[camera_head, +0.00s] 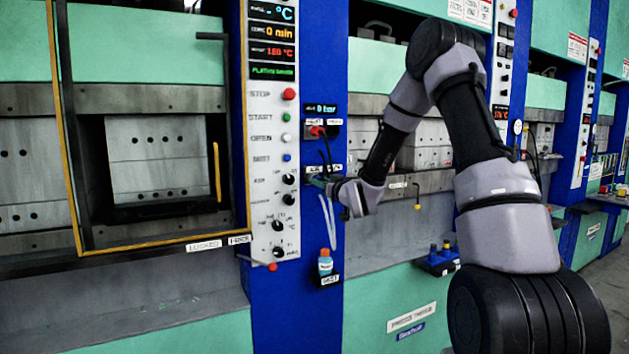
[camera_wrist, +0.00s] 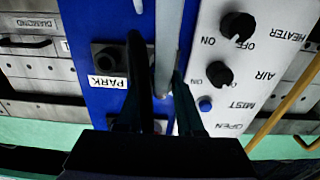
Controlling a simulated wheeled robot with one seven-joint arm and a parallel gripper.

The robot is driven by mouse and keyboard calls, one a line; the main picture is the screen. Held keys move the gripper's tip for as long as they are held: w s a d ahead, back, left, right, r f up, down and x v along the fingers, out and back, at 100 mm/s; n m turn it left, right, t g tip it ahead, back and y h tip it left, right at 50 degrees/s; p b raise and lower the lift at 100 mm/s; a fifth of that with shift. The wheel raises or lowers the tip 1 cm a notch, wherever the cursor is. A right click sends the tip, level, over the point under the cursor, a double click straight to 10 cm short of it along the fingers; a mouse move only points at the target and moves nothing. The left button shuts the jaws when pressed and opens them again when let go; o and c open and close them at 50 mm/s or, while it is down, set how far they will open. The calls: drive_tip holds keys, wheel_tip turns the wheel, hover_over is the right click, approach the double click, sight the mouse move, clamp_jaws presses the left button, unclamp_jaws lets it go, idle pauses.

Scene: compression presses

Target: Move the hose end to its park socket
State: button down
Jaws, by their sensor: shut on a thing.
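My gripper (camera_wrist: 160,103) is shut on the hose end, which is mostly hidden between the dark fingers. The pale grey hose (camera_wrist: 168,38) runs from the fingers to the top edge of the wrist view. In the head view, my gripper (camera_head: 330,186) is at the blue post, and the pale hose (camera_head: 330,222) hangs below it. The park socket (camera_wrist: 108,57), a dark block with a round opening, is on the blue panel by a PARK label (camera_wrist: 107,82). It is left of my fingers in the wrist view, with a visible gap between it and the hose.
The white control panel (camera_head: 271,150) with knobs and buttons stands close beside my gripper. A red plug (camera_head: 316,131) with a black cable is above it. The press opening (camera_head: 160,165) is at left.

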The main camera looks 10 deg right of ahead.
drive_tip(key=shift+v, duration=1.2)
drive_tip(key=shift+v, duration=1.95)
drive_tip(key=shift+r, duration=0.1)
